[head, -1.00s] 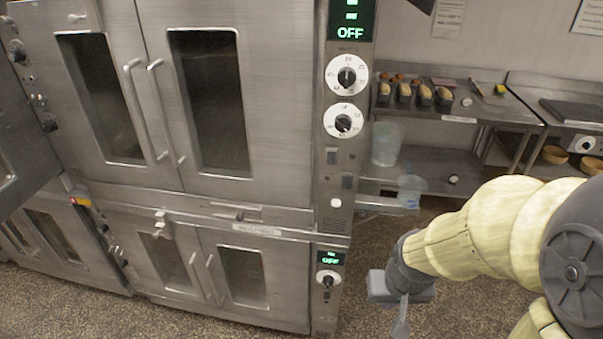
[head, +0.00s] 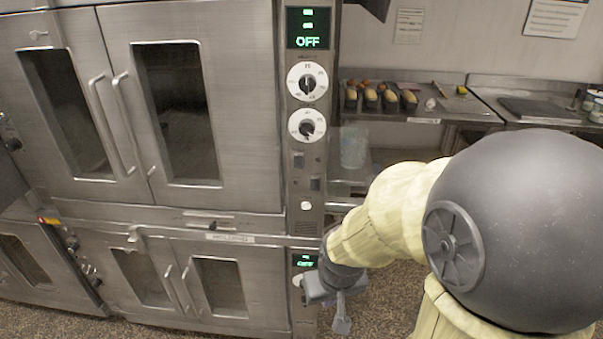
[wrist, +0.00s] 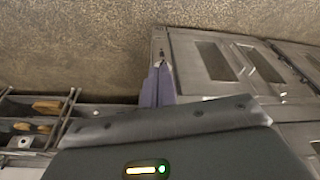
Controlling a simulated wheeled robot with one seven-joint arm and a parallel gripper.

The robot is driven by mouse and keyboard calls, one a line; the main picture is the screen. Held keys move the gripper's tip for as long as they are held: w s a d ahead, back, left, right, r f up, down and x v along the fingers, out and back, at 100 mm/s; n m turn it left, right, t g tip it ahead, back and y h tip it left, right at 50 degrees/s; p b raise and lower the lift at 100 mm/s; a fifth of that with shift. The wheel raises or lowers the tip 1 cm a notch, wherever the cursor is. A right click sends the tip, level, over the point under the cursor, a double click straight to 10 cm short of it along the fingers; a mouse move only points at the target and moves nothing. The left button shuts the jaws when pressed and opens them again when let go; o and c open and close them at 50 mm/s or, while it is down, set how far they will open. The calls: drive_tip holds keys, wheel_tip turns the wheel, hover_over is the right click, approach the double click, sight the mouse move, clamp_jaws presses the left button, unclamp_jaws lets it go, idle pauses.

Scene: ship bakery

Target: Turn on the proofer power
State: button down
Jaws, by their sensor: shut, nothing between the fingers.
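A steel double-door cabinet (head: 205,185) stands at left with a smaller two-door unit (head: 245,318) below it. I cannot tell which is the proofer. The upper control panel has a green display reading OFF (head: 308,41), two white dials (head: 307,81), small dark switches (head: 315,184) and a white round button (head: 306,205). The lower unit has its own green display (head: 303,261); its dial is mostly hidden by my wrist. My gripper (head: 342,325) is shut and empty, in front of the lower panel's right side. In the wrist view its fingers (wrist: 157,85) are together beside the cabinet front.
At right, a steel counter holds a row of small loaf pans (head: 380,99) and a dark tray (head: 540,108). A clear plastic container (head: 354,147) stands on the shelf below. Another unit stands at far left. The speckled floor (head: 385,300) is open in front.

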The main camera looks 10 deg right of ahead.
sight(294, 167)
drive_tip(key=w+d+r+n+t, duration=0.2)
drive_tip(key=w+d+n+t, duration=0.1)
drive_tip(key=w+n, duration=0.25)
drive_tip(key=w+d+r+n+t, duration=0.2)
drive_tip(key=w+d+n+t, duration=0.15)
drive_tip(key=w, duration=0.35)
drive_tip(key=w+a+r+n+t+y, duration=0.2)
drive_tip(key=w+r+n+t+y, duration=0.2)
drive_tip(key=r+n+t+y, duration=0.65)
drive_tip(key=w+a+f+n+g+h+p, duration=0.1)
drive_tip(key=w, duration=0.3)
drive_tip(key=w+a+f+g+p, duration=0.1)
drive_tip(key=w+g+p, duration=0.1)
drive_tip(key=w, duration=0.1)
drive_tip(key=w+a+f+n+g+h+p, duration=0.1)
drive_tip(key=w+p, duration=0.1)
drive_tip(key=w, duration=0.2)
drive_tip(key=shift+w+n+g+h, duration=0.3)
drive_tip(key=shift+n+h, duration=0.05)
drive_tip(key=shift+w+f, duration=0.2)
drive_tip(key=shift+w, duration=0.3)
drive_tip(key=shift+d, duration=0.15)
